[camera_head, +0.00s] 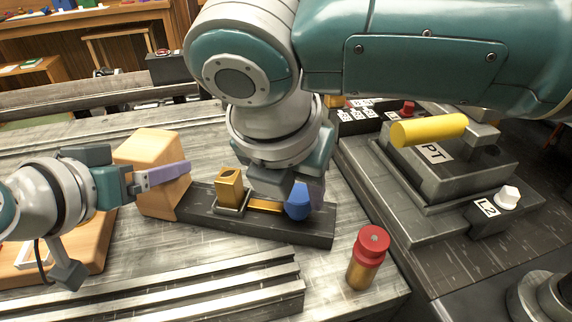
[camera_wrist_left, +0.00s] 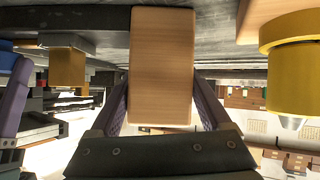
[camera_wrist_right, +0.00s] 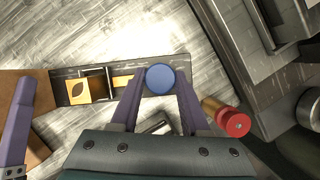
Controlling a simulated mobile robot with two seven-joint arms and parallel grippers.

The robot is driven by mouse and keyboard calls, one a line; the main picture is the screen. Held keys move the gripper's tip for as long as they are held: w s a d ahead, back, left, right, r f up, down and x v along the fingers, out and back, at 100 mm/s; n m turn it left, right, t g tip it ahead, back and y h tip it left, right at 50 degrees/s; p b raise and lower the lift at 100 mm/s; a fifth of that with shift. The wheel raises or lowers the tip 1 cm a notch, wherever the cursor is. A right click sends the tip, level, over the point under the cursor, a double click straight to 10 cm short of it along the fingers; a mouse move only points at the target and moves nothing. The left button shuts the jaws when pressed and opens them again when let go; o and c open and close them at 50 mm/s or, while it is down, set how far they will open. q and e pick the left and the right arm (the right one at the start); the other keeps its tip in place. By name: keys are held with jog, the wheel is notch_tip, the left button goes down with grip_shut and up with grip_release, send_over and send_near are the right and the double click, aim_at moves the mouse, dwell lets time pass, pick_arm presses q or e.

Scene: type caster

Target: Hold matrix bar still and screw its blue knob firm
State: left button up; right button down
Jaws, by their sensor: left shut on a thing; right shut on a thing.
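The matrix bar (camera_head: 270,229) is a dark bar lying flat on the grey bench, with a wooden block (camera_head: 152,150) at its left end. It carries a brass piece (camera_head: 229,185), a brass strip (camera_head: 265,205) and the blue knob (camera_head: 298,204) near its right end. My left gripper (camera_head: 162,175) is shut on the wooden block; the left wrist view shows the block (camera_wrist_left: 162,70) between both fingers. My right gripper (camera_wrist_right: 160,88) comes from above and is shut on the blue knob (camera_wrist_right: 160,80). Its fingertips are partly hidden in the head view.
A red-topped brass cylinder (camera_head: 364,262) stands just right of the bar. A dark stepped machine with a yellow cylinder (camera_head: 428,131) and labels fills the right. Metal rails (camera_head: 200,285) run along the front of the bench. A wooden board (camera_head: 95,250) lies at left.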

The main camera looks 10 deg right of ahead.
jog(key=m, duration=0.1)
jog(key=m+g, duration=0.1)
jog(key=m, duration=0.1)
jog(key=m+h, duration=0.1)
jog(key=shift+w+a+m, duration=0.15)
jog(key=shift+a+m, duration=0.1)
jog(key=shift+m, duration=0.05)
jog(key=shift+w+r+m+g+h, duration=0.15)
jog(key=shift+m+g, duration=0.3)
jog(key=shift+m, duration=0.5)
jog(key=shift+f+m+g+h, duration=0.15)
jog(key=shift+m+g, duration=0.3)
jog(key=shift+m, duration=0.5)
jog(key=c, duration=0.6)
grip_release()
jog(key=shift+o, duration=1.1)
jog(key=shift+r, duration=0.15)
jog(key=v, duration=1.1)
jog(key=shift+a+r, duration=0.2)
jog(key=shift+r, duration=0.15)
